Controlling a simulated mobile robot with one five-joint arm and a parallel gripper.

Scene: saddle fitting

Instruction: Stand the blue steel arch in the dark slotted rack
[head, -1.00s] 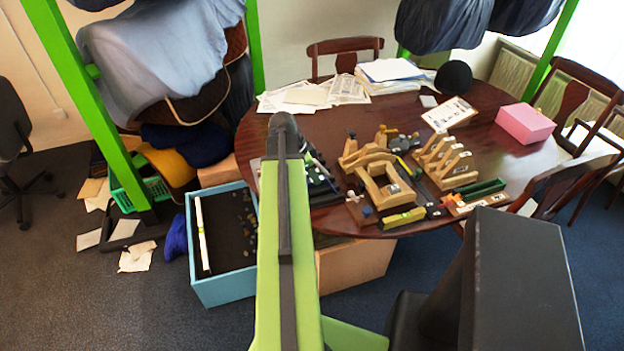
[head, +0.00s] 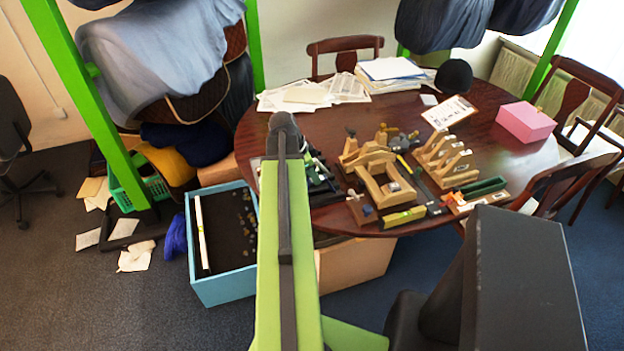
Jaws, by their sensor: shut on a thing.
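The dark slotted rack (head: 320,182) is on the left front part of the round table, just right of my raised green arm. The arm covers its left side, so I cannot see all its slots. My gripper is not in view; only the arm's green length and its rounded grey top joint show. I cannot make out the blue steel arch, and what the gripper holds is hidden.
Wooden fixtures (head: 384,183) and a slotted wooden stand (head: 444,160) crowd the table's front middle. A dark bar (head: 428,192) lies between them. A green tray (head: 482,188) and pink box (head: 525,122) are to the right. A blue crate (head: 222,290) stands on the floor.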

